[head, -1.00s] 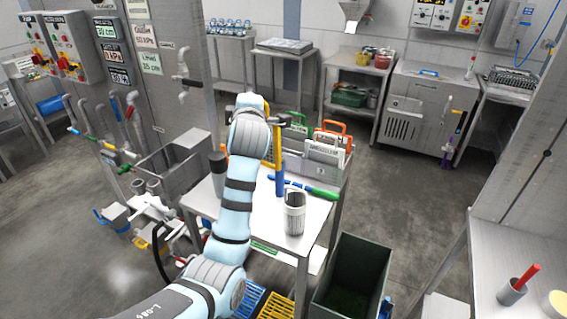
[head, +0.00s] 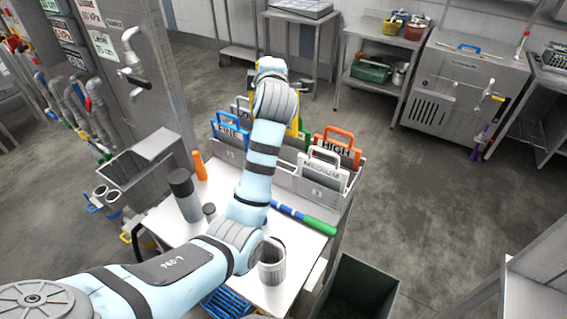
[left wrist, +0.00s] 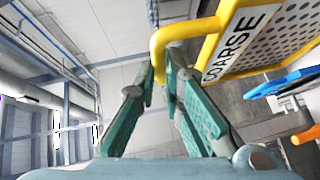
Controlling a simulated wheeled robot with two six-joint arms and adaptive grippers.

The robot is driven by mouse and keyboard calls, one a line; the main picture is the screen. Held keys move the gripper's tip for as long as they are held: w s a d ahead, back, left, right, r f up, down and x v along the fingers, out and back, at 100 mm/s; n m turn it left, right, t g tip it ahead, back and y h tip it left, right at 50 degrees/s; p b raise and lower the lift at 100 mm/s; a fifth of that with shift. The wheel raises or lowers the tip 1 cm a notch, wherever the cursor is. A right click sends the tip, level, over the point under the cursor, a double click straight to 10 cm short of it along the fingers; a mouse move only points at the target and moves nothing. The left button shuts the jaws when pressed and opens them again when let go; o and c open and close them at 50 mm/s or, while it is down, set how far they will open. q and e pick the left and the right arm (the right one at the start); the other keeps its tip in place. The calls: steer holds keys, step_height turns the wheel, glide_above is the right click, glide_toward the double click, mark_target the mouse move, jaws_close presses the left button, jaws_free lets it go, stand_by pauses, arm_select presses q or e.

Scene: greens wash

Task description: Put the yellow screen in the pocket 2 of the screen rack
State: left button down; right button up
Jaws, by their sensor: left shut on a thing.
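The yellow screen, labelled COARSE (left wrist: 240,42), fills the upper right of the left wrist view, with its perforated plate and yellow handle. My left gripper (left wrist: 160,65) is shut on that handle. In the head view my left arm hides most of the screen and the gripper; only a yellow strip (head: 295,118) shows beside the arm, over the back of the rack. The screen rack (head: 318,190) stands at the back of the table. It holds the white MEDIUM screen (head: 322,170), the orange HIGH screen (head: 338,146) and the blue FINE screen (head: 230,130). My arm covers its middle, so pocket 2 cannot be made out.
On the table (head: 190,228) stand a dark cylinder (head: 185,195), an orange-handled tool (head: 199,166) and a ribbed white cup (head: 272,268). A blue and green brush (head: 305,217) lies in front of the rack. A dark green bin (head: 352,290) stands at the right.

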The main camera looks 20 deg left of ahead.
arm_select(q)
step_height(320, 180, down, 19)
steer(key=s+b, duration=0.1)
steer(key=shift+s, duration=0.25)
steer(key=c, duration=1.7)
jaws_free()
steer(key=shift+w+f, duration=0.15)
steer(key=shift+f, duration=0.05)
arm_select(e)
steer(key=shift+s+f, duration=0.45)
steer(key=shift+f, duration=0.15)
arm_select(q)
steer(key=shift+r, duration=0.15)
arm_select(e)
steer(key=shift+r, duration=0.1)
